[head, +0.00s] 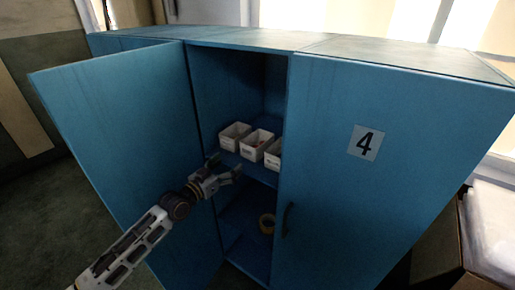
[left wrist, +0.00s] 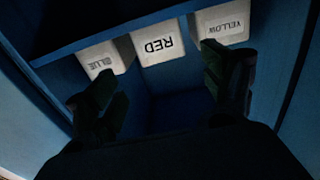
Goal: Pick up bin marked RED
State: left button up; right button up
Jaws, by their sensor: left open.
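The bin marked RED (left wrist: 158,45) is a white box in the middle of a row of three, its label upside down in the left wrist view. In the head view the middle bin (head: 256,145) sits on the shelf inside the open blue cabinet. My left gripper (head: 227,168) is open and empty at the cabinet opening, in front of the bins. In the left wrist view its two fingers (left wrist: 160,85) stand apart, with the RED label between them and beyond the tips. My right gripper is not in view.
The bin marked BLUE (left wrist: 100,60) and the bin marked YELLOW (left wrist: 222,24) flank it closely. The open left door (head: 120,130) stands beside my left arm. The closed right door (head: 375,180) bears a 4.

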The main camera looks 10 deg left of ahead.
aim_at(247, 150)
pick_arm(q)
jog(key=shift+w+d, duration=0.1)
jog(key=shift+w, duration=0.05)
dwell(0.3)
jog(key=shift+x, duration=4.1)
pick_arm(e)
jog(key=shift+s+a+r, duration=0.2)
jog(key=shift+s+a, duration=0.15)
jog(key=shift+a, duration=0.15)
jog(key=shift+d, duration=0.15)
